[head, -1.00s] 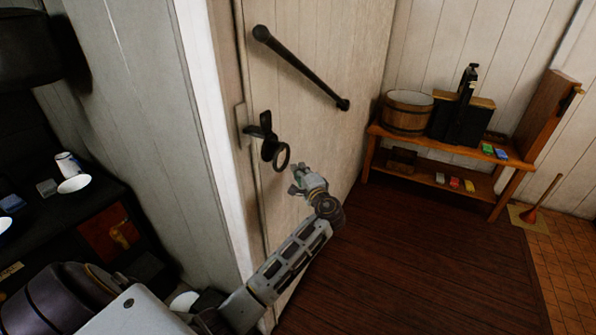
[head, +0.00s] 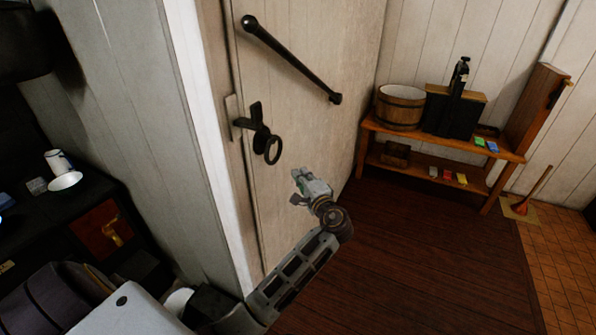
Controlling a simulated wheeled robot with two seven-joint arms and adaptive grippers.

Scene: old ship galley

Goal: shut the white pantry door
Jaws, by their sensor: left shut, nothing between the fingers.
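The white pantry door (head: 300,137) is a pale planked panel beside a white frame post (head: 203,125). Its latch side lies along the post; I cannot tell whether it is fully shut or slightly ajar. A black slanted bar (head: 290,60) crosses its upper part. A black latch with a ring handle (head: 262,134) sits near its left edge. My left gripper (head: 299,181) is shut and empty, in front of the door, below and right of the ring. It looks apart from the ring; contact with the door is unclear. My right gripper is not in view.
A wooden bench (head: 450,143) at the right holds a wooden bucket (head: 400,108), a black box and small coloured blocks. A plunger (head: 526,195) stands beyond it. A dark counter (head: 85,205) with a white bowl (head: 65,181) is at the left. The dark plank floor (head: 420,260) is clear.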

